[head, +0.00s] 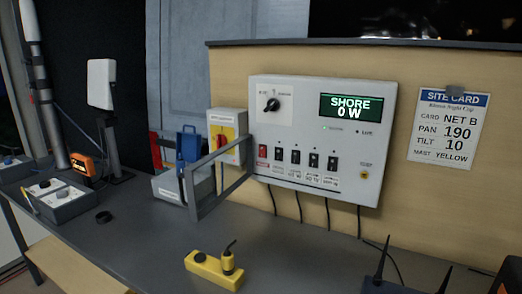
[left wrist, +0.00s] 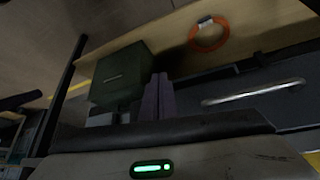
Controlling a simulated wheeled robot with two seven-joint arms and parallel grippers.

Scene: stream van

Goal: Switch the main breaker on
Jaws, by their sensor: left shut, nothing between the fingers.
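The grey-white power panel (head: 290,195) is on the wooden back wall in the head view. Its lower row has a red switch (head: 263,152) at the left end, apparently the main breaker, and several black ones (head: 314,160); lever positions are too small to tell. A black rotary knob (head: 272,104) sits above, and the green display (head: 351,107) reads "SHORE 0 W". A grey open frame (head: 220,192) juts out at the panel's left. My left gripper (left wrist: 157,97) shows only in the left wrist view, shut and empty, away from the panel. My right gripper is not in view.
A yellow-faced switch box (head: 227,120) is left of the panel. On the desk (head: 300,245) stand a yellow device with a stubby joystick (head: 215,268), a grey control box (head: 62,200) and antennas (head: 381,262). A site card (head: 449,128) hangs right. The desk below the panel is mostly clear.

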